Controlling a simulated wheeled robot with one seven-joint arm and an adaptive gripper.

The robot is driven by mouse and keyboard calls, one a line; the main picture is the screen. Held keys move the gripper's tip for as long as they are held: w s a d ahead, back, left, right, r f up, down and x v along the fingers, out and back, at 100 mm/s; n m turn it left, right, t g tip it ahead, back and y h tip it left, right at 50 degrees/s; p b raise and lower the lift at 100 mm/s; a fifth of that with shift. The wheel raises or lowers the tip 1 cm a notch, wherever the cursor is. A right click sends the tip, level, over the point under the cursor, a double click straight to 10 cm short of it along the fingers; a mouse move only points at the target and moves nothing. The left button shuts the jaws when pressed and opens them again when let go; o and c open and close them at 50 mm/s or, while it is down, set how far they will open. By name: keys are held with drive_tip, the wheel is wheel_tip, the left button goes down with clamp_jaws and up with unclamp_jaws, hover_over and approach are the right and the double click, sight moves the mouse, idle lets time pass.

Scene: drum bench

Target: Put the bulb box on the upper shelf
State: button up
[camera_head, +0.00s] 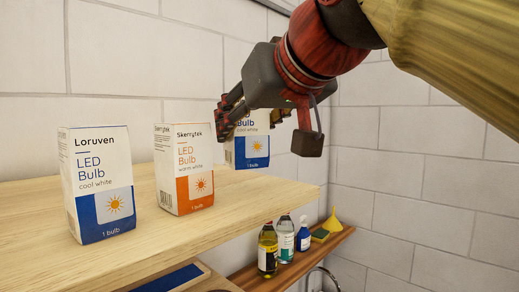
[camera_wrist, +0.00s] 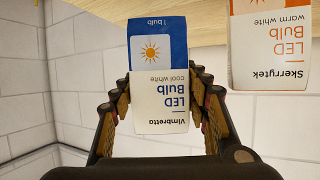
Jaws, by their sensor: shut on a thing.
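A blue-and-white Vimbretta cool white bulb box (camera_wrist: 160,75) is between the fingers of my gripper (camera_wrist: 163,98), which is shut on its sides. In the wrist view its print is upside down. In the head view the held box (camera_head: 255,153) is upright at the right part of the wooden upper shelf (camera_head: 250,203), partly hidden by my gripper (camera_head: 235,118). Its lower edge is close to the shelf top, but I cannot tell whether it touches.
An orange-and-white Skerrytek box (camera_head: 184,168) stands left of the held box, and a blue-and-white Loruven box (camera_head: 97,185) stands further left. A lower shelf (camera_head: 300,262) holds bottles (camera_head: 268,250), a sponge (camera_head: 320,235) and a yellow funnel (camera_head: 333,222). A tiled wall (camera_head: 420,160) is behind.

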sight(246, 150)
drive_tip(key=shift+w+f, duration=0.25)
drive_tip(key=shift+f, duration=0.1)
drive_tip(key=shift+w+f, duration=0.2)
drive_tip(key=shift+f, duration=0.9)
drive_tip(key=shift+s+f, duration=0.1)
drive_tip(key=shift+f, duration=0.5)
drive_tip(key=shift+a, duration=0.1)
drive_tip(key=shift+f, duration=0.15)
drive_tip(key=o, duration=1.1)
